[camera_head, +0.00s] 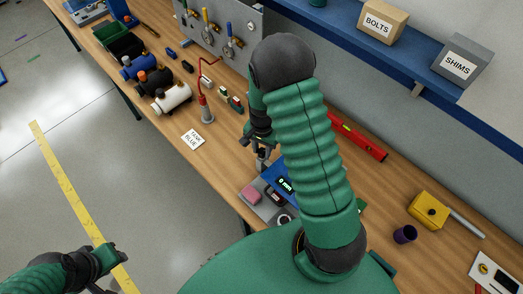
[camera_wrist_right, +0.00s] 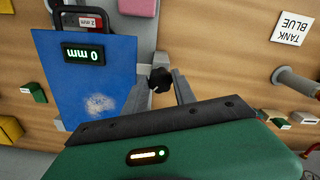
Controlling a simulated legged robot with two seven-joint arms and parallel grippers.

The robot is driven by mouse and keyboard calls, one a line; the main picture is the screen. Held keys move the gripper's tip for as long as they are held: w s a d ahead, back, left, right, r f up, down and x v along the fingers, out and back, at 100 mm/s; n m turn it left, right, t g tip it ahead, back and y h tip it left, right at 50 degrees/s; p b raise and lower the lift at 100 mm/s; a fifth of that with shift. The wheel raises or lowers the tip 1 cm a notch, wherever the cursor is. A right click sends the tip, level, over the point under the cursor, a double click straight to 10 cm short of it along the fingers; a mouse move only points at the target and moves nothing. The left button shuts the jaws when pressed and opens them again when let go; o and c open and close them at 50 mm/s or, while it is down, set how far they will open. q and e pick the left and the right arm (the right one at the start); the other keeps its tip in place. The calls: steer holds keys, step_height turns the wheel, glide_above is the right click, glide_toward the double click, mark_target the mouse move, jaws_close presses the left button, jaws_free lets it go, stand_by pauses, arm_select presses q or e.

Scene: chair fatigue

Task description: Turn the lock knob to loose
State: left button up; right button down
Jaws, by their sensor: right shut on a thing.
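The lock knob (camera_wrist_right: 160,79) is small, black and lobed; in the right wrist view it sits at the right side of a blue device (camera_wrist_right: 98,90) with a "0 mm" display (camera_wrist_right: 85,54). My right gripper (camera_wrist_right: 160,84) has its two grey fingers on either side of the knob, shut on it. In the head view the right gripper (camera_head: 262,156) points down at the device (camera_head: 274,172), partly hidden by my arm; the knob is too small to make out there. My left gripper (camera_head: 112,258) is over the floor at lower left, away from the bench; its opening is unclear.
A pink block (camera_head: 251,194) lies on the device's grey base. A "TANK BLUE" card (camera_head: 193,139), a red hooked tool on a stand (camera_head: 207,112) and a red level (camera_head: 358,138) are around it on the bench. A blue shelf (camera_head: 365,50) overhangs the back.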

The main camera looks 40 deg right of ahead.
mark_target(262, 150)
steer(key=n, duration=0.3)
steer(key=shift+w+d+n+b, duration=0.1)
steer(key=shift+w+n+b, duration=0.05)
steer(key=shift+n+b, duration=0.55)
steer(key=shift+n, duration=1.5)
steer(key=shift+r, duration=0.1)
steer(key=c, duration=1.4)
jaws_free()
steer(key=shift+w, duration=0.1)
steer(key=o, duration=0.4)
step_height(262, 150, up, 16)
steer(key=b, duration=0.3)
steer(key=shift+r, duration=0.25)
